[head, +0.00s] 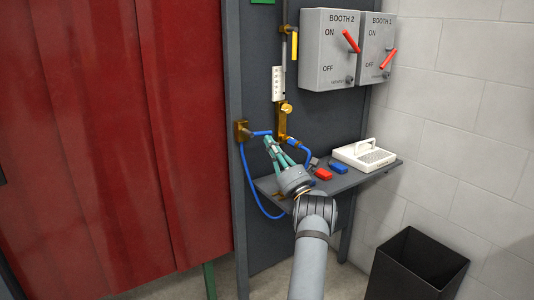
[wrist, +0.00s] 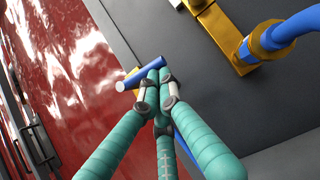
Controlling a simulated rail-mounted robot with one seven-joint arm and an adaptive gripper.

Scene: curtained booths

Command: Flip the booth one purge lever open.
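My gripper (head: 268,142) is in front of the dark panel, beside the blue hose and left of the brass valve (head: 285,108). In the wrist view its teal fingers (wrist: 158,75) are together at the tips. The Booth 1 box (head: 374,50) has a red lever (head: 388,59) slanting up to the right. No lever is legibly marked purge. A yellow handle (head: 294,46) hangs upright on the pipe above.
A shelf (head: 350,180) below holds a red block (head: 323,174), a blue block (head: 338,167) and a white case (head: 366,155). A red curtain (head: 120,150) hangs left. The Booth 2 box (head: 328,50) is upper right. A black bin (head: 415,265) stands lower right.

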